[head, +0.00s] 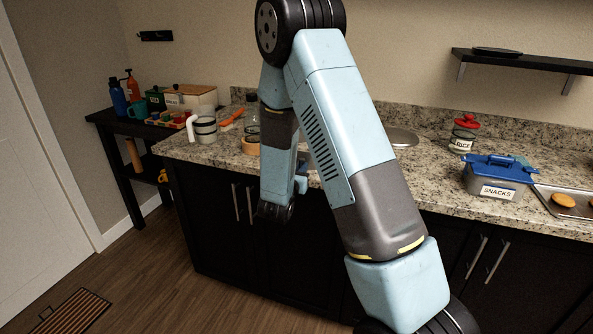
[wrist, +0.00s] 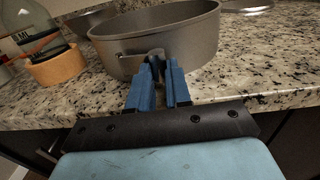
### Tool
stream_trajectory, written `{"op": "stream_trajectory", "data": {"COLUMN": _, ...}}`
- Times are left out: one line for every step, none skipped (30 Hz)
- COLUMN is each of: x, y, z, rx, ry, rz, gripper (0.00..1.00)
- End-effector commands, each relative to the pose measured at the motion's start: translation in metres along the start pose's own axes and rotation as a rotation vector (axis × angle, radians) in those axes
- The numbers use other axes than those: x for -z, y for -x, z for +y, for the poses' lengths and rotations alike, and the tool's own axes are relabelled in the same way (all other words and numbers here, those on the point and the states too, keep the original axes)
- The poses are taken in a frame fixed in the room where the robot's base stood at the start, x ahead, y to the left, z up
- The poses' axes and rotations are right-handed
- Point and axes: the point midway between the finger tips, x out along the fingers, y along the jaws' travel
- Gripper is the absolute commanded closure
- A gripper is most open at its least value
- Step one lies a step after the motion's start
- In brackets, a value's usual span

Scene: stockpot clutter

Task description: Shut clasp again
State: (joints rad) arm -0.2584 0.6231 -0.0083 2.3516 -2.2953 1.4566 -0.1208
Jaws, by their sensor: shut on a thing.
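A grey metal stockpot (wrist: 180,35) stands on the counter in the wrist view, with a wire handle on its near side. My gripper (wrist: 158,72) has its blue fingers closed on the dark bracket of this pot handle (wrist: 153,54). The head view hides the pot behind my arm. In the head view, a grey box labelled SNACKS (head: 490,187) sits on the right of the counter, with a blue lid (head: 497,163). Blue clip-like parts show on the lid, but I cannot tell whether its clasp is open or shut. My gripper is far left of this box.
A tan ring-shaped bowl (wrist: 57,68) and a clear bottle (wrist: 38,45) stand left of the pot. A RICE jar (head: 464,135) with a red lid stands behind the box. A tray (head: 545,190) holds round orange-brown items. The counter's front edge is near my gripper.

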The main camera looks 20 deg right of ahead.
Motion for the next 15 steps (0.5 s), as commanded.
{"op": "stream_trajectory", "data": {"x": -0.0006, "y": -0.0016, "z": -0.0020, "rx": -0.014, "ry": 0.001, "rz": -0.002, "gripper": 1.00}}
{"op": "stream_trajectory", "data": {"x": -0.0007, "y": -0.0024, "z": -0.0025, "rx": -0.026, "ry": 0.001, "rz": -0.002, "gripper": 1.00}}
{"op": "stream_trajectory", "data": {"x": -0.0008, "y": -0.0033, "z": -0.0033, "rx": -0.042, "ry": 0.002, "rz": -0.002, "gripper": 1.00}}
{"op": "stream_trajectory", "data": {"x": -0.0007, "y": -0.0037, "z": -0.0038, "rx": -0.053, "ry": 0.001, "rz": -0.002, "gripper": 1.00}}
{"op": "stream_trajectory", "data": {"x": -0.0007, "y": -0.0040, "z": -0.0041, "rx": -0.064, "ry": 0.001, "rz": -0.002, "gripper": 1.00}}
{"op": "stream_trajectory", "data": {"x": -0.0005, "y": -0.0043, "z": -0.0046, "rx": -0.076, "ry": 0.001, "rz": -0.001, "gripper": 1.00}}
{"op": "stream_trajectory", "data": {"x": -0.0005, "y": -0.0046, "z": -0.0047, "rx": -0.085, "ry": 0.001, "rz": -0.001, "gripper": 1.00}}
{"op": "stream_trajectory", "data": {"x": -0.0005, "y": -0.0049, "z": -0.0049, "rx": -0.091, "ry": 0.001, "rz": 0.000, "gripper": 1.00}}
{"op": "stream_trajectory", "data": {"x": -0.0005, "y": -0.0052, "z": -0.0051, "rx": -0.096, "ry": 0.001, "rz": 0.000, "gripper": 1.00}}
{"op": "stream_trajectory", "data": {"x": -0.0005, "y": -0.0053, "z": -0.0051, "rx": -0.100, "ry": 0.001, "rz": 0.000, "gripper": 1.00}}
{"op": "stream_trajectory", "data": {"x": -0.0005, "y": -0.0053, "z": -0.0050, "rx": -0.102, "ry": 0.001, "rz": 0.000, "gripper": 1.00}}
{"op": "stream_trajectory", "data": {"x": -0.0005, "y": -0.0054, "z": -0.0049, "rx": -0.103, "ry": 0.000, "rz": 0.000, "gripper": 1.00}}
{"op": "stream_trajectory", "data": {"x": -0.0005, "y": -0.0054, "z": -0.0048, "rx": -0.103, "ry": 0.000, "rz": 0.000, "gripper": 1.00}}
{"op": "stream_trajectory", "data": {"x": -0.0004, "y": -0.0053, "z": -0.0048, "rx": -0.103, "ry": 0.000, "rz": 0.000, "gripper": 1.00}}
{"op": "stream_trajectory", "data": {"x": -0.0004, "y": -0.0053, "z": -0.0049, "rx": -0.103, "ry": 0.000, "rz": 0.000, "gripper": 1.00}}
